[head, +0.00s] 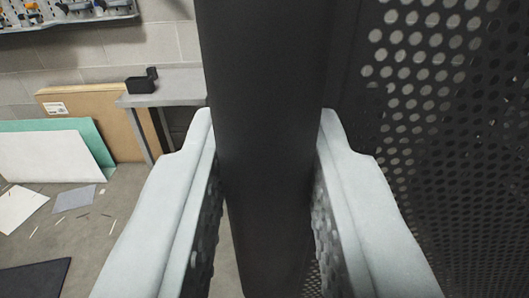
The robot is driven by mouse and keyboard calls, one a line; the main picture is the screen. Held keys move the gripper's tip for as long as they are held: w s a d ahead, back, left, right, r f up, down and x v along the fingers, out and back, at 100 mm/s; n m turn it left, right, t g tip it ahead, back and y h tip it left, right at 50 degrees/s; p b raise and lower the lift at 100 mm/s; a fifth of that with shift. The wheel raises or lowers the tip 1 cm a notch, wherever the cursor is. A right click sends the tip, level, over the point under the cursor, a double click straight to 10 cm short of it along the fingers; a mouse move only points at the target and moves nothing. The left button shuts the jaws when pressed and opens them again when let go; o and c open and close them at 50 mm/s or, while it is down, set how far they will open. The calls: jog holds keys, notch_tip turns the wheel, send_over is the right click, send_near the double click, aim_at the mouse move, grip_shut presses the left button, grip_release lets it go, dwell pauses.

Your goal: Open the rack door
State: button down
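A dark upright bar (268,70), which looks like the rack door's handle, runs down the middle of the head view. The door's black perforated panel (450,130) fills the right side. My gripper (268,135) has one white finger on each side of the bar. Both fingertips look flush against the bar, with no gap showing at the tips, so it appears shut on it. Lower down, narrow gaps show between the finger pads and the bar. I cannot see the door's hinge side or whether the door stands ajar.
At the left, a grey table (175,88) with a small black box (141,84) stands against a block wall. Brown, green and white boards (55,157) lean near it. Loose sheets (74,198) and scraps lie on the floor, with a dark mat (35,278) at lower left.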

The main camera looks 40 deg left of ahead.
jog(key=v, duration=1.3)
jog(key=shift+w+d, duration=0.25)
jog(key=shift+d, duration=0.15)
jog(key=c, duration=1.3)
grip_release()
notch_tip(320, 180, up, 10)
